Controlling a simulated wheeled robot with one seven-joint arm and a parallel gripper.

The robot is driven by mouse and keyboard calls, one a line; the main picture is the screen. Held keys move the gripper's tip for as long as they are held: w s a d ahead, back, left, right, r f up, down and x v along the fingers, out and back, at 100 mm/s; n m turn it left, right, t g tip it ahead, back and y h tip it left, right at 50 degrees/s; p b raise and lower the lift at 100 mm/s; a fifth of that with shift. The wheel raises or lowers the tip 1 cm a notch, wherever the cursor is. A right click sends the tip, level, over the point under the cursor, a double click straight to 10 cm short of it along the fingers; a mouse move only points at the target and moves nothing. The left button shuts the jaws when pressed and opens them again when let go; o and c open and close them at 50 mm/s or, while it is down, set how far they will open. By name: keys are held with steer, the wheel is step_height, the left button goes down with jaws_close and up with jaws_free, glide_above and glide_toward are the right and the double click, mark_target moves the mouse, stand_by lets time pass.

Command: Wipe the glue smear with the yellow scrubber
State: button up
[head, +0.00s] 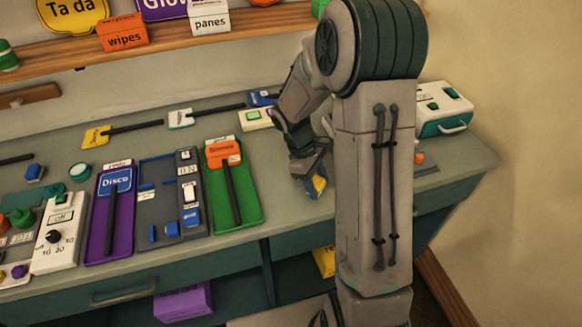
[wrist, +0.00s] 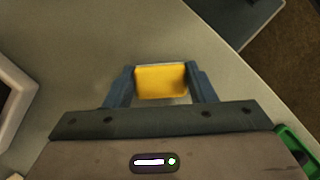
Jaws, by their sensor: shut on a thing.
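The yellow scrubber (wrist: 161,82) is between the two fingers of my gripper (wrist: 160,86) in the wrist view. In the head view, the scrubber (head: 319,184) shows as a small yellow patch at the end of my gripper (head: 316,186), low over the counter (head: 280,195) near its front edge. My gripper is shut on it. Whether the scrubber touches the counter is hard to tell. I cannot make out the glue smear in either view; my arm hides part of the counter.
A green tray with an orange sign (head: 225,153) lies left of my gripper. A grey tray (head: 152,204) and a purple tray (head: 96,225) are further left. A white and green box (head: 443,108) stands at the back right. Bare counter surrounds my gripper.

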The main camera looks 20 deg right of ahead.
mark_target(292, 199)
steer(key=shift+w+d+r, duration=0.1)
steer(key=shift+d, duration=1.2)
steer(key=shift+a, duration=0.3)
steer(key=shift+s+a, duration=0.2)
steer(key=shift+a, duration=4.85)
step_height(292, 199, up, 3)
steer(key=shift+f+p, duration=0.1)
steer(key=shift+p, duration=0.8)
steer(key=shift+s+d+r+p, duration=0.1)
steer(key=shift+r+p, duration=0.25)
step_height(292, 199, up, 5)
steer(key=p, duration=0.3)
steer(key=shift+f, duration=0.2)
steer(key=shift+f, duration=0.15)
